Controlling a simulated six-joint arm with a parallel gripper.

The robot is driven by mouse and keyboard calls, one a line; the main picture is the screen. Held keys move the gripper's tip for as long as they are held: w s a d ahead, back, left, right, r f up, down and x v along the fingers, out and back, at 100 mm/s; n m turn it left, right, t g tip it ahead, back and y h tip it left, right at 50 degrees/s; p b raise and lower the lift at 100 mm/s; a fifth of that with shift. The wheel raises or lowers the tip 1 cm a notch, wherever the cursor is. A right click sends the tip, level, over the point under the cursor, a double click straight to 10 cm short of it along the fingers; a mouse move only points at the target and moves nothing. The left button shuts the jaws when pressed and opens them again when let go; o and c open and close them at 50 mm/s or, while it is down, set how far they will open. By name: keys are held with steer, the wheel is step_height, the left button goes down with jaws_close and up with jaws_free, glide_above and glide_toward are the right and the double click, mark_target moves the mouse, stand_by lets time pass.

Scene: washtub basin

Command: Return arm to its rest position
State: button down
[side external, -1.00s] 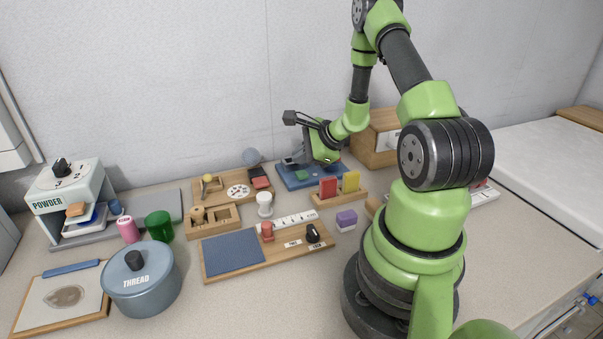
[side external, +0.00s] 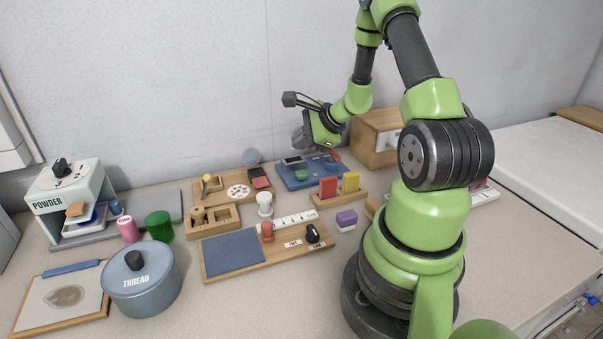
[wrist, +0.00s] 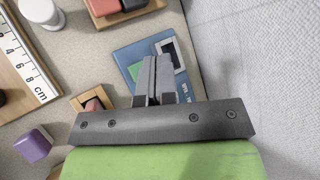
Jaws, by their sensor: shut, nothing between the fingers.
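My gripper (side external: 303,137) hangs above the blue board at the back of the counter, close to the wall, with clear air below it. In the wrist view the two grey fingers of my gripper (wrist: 151,75) are pressed together with nothing between them. The board also shows in the wrist view (wrist: 128,54), partly hidden behind the fingers.
A wooden holder with red and yellow cards (side external: 341,198) stands in front of the blue board. A wooden box (side external: 377,150) stands to its right. A purple block (side external: 346,219), a blue pot (side external: 141,285) and a powder machine (side external: 70,195) stand further off. The air above the counter is clear.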

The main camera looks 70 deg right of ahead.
steer(key=w+a+r+n+g+y, duration=0.15)
steer(key=a+r+n+y, duration=0.35)
steer(key=a+r+n, duration=0.95)
steer(key=s+a+r+n+h, duration=0.1)
steer(key=s+a+r+n, duration=0.2)
steer(key=s+a, duration=0.3)
steer(key=s+a+r+n+h, duration=0.1)
steer(key=s+a+r+n, duration=0.2)
steer(key=s+a+n, duration=0.2)
steer(key=s+n, duration=0.1)
steer(key=s, duration=0.2)
steer(key=shift+a+r+h, duration=0.3)
steer(key=shift+a+r, duration=0.05)
steer(key=shift+r, duration=0.05)
